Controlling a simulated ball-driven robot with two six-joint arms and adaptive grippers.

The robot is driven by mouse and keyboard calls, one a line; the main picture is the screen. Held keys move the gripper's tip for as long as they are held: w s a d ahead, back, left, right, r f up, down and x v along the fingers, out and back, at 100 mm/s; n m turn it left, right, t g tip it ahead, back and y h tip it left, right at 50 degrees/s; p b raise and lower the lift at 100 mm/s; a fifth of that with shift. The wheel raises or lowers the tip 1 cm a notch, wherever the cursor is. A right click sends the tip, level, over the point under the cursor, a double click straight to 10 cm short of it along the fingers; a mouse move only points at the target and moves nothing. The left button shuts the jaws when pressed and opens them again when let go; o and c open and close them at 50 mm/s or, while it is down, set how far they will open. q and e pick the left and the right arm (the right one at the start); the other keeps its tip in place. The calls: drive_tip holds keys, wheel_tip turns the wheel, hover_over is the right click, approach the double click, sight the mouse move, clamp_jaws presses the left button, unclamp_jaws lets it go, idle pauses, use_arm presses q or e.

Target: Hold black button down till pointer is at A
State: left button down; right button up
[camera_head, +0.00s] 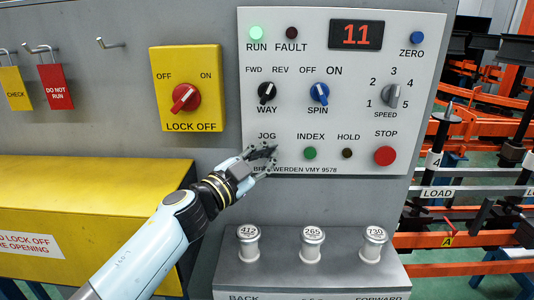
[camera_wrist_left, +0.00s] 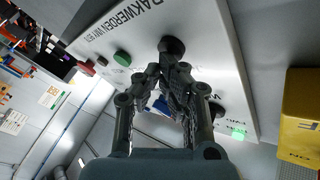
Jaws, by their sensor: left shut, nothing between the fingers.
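The black button (camera_wrist_left: 172,45) under the JOG label shows in the left wrist view, on the grey control panel (camera_head: 345,190). In the head view my left gripper (camera_head: 266,156) covers its place. The left gripper is shut and empty, its fingertips (camera_wrist_left: 172,72) right at the black button. I cannot tell whether they touch it or press it in. A yellow mark with a letter A (camera_head: 447,240) is on the orange rack at the right. I cannot clearly make out a pointer. My right gripper is in neither view.
Close by are the green INDEX button (camera_head: 310,153), the HOLD button (camera_head: 347,153) and the red STOP button (camera_head: 385,155). The WAY knob (camera_head: 267,93) and blue SPIN knob (camera_head: 318,94) are above. The RUN light (camera_head: 256,33) is lit; the display (camera_head: 356,34) reads 11.

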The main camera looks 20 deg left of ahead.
use_arm(q)
drive_tip(key=shift+s, duration=0.1)
idle(0.4)
drive_tip(key=shift+s+d+p, duration=0.25)
drive_tip(key=shift+s+p, duration=0.2)
drive_tip(key=shift+s, duration=0.3)
drive_tip(key=s+p, duration=0.1)
drive_tip(key=s, duration=0.1)
drive_tip(key=s+d, duration=0.1)
drive_tip(key=s, duration=0.1)
drive_tip(key=shift+s+d+p, duration=0.2)
drive_tip(key=shift+s+p, duration=0.2)
